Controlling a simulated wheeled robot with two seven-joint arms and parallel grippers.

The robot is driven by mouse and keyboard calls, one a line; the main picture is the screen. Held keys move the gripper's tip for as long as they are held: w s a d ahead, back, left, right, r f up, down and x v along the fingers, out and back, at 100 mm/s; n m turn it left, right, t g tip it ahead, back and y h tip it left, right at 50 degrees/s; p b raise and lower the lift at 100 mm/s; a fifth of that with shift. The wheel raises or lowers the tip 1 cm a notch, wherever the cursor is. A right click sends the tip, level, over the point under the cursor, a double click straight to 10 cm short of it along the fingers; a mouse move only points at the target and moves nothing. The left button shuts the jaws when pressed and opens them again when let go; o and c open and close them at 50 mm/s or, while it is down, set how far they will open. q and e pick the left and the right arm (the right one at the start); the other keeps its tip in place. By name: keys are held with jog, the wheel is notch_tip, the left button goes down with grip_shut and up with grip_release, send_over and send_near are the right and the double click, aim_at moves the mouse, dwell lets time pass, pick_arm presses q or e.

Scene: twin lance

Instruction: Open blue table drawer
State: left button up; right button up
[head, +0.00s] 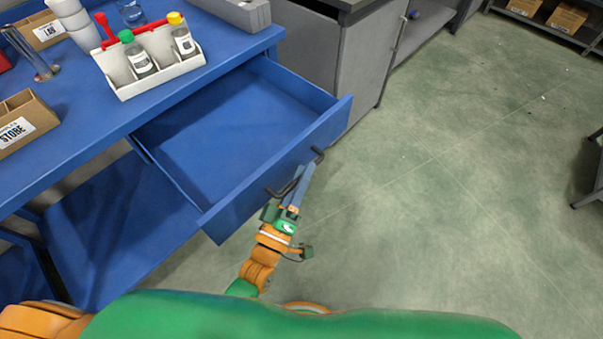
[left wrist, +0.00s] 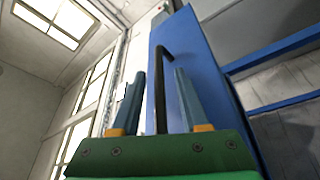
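The blue table drawer (head: 235,115) is pulled well out of the blue table (head: 75,95) in the head view, and its inside looks empty. Its dark bar handle (head: 318,156) is on the drawer's front face. My left gripper (head: 303,174) is at this handle. In the left wrist view, the two fingers of my left gripper (left wrist: 160,75) stand on either side of the dark handle (left wrist: 163,50), with gaps showing between fingers and bar. The drawer front (left wrist: 185,60) rises behind it. My right gripper is not in view.
On the tabletop are a white bottle carrier (head: 150,65), a cardboard box (head: 20,125), white cups (head: 72,20) and a grey block (head: 240,10). A grey cabinet (head: 312,45) stands behind the drawer. The green floor (head: 440,180) to the right is clear.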

pick_arm(q)
jog(key=v, duration=0.7)
jog(key=shift+b, duration=0.3)
